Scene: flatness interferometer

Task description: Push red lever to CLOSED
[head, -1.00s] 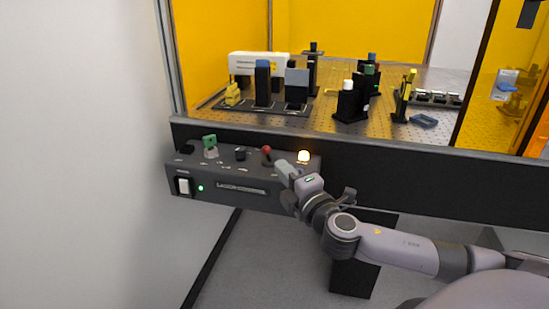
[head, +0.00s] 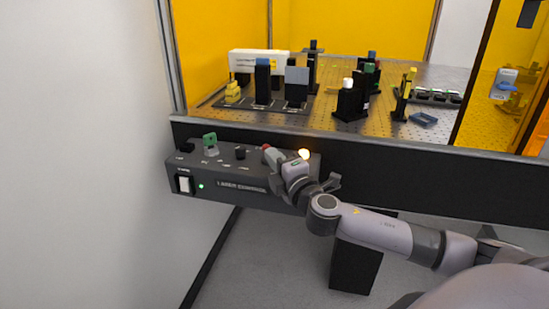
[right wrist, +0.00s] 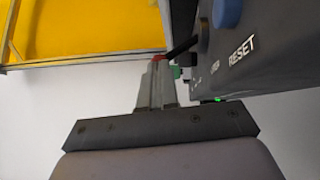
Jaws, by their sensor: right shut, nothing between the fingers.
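The red lever (head: 267,148) stands on top of the dark laser control box (head: 232,190), mostly behind my right gripper in the head view. My right gripper (head: 270,155) is shut and empty, with its fingertips at the lever. In the right wrist view the shut fingers (right wrist: 156,80) point at the lever's red knob (right wrist: 159,57), which shows just past the tips. Its dark stem (right wrist: 182,47) slants to the right of the knob. I cannot tell whether the fingers touch the lever. The lever's position labels are not readable. My left gripper is not in view.
A blue button (right wrist: 228,12) shows in the wrist view. The optical table (head: 400,135) stands behind.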

